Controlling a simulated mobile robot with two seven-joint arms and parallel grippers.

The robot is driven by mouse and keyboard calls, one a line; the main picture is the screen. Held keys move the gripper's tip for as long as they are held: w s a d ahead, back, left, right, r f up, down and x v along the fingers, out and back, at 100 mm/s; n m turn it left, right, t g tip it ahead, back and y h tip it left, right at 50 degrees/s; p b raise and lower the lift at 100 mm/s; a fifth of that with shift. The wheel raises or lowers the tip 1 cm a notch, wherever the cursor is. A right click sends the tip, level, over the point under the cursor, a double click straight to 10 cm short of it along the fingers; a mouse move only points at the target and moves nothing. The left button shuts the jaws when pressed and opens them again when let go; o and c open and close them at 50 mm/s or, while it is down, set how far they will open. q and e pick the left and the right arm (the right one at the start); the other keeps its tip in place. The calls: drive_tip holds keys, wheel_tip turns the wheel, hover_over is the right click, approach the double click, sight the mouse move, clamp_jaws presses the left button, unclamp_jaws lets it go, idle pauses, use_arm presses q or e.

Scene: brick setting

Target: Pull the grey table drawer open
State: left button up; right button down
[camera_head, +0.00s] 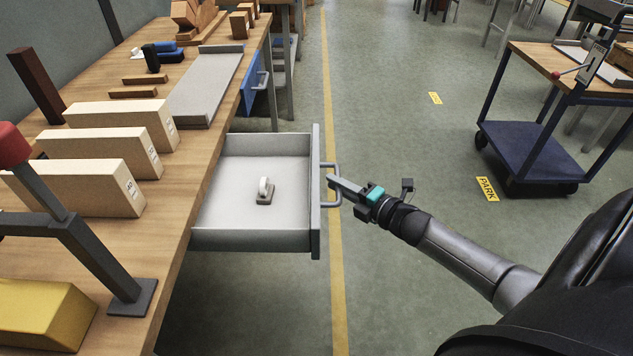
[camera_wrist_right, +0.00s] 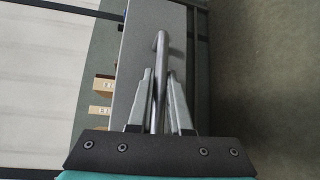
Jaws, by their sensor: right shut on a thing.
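The grey table drawer (camera_head: 314,205) stands well out from the side of the wooden workbench. A small white and grey object (camera_head: 265,192) lies inside it. The drawer's bar handle (camera_head: 336,184) is on its front face. My right gripper (camera_head: 332,182) is at the handle, its fingers reaching in from the right. In the right wrist view the handle (camera_wrist_right: 160,85) runs between the two fingers of the gripper (camera_wrist_right: 160,80), which is shut on it. The fingers hide part of the bar. My left gripper is not in view.
The workbench (camera_head: 185,165) on the left carries cream blocks (camera_head: 90,185), a grey tray (camera_head: 207,85) and a dark clamp (camera_head: 100,260). A blue drawer (camera_head: 254,85) is farther back. A cart (camera_head: 530,150) stands at the right. The green floor between is clear.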

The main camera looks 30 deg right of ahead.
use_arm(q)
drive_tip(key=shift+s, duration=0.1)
use_arm(e)
drive_tip(key=shift+s+d, duration=0.35)
drive_tip(key=shift+d, duration=0.25)
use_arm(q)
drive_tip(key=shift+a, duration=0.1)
use_arm(e)
drive_tip(key=c, duration=0.8)
unclamp_jaws()
drive_tip(key=shift+c, duration=0.2)
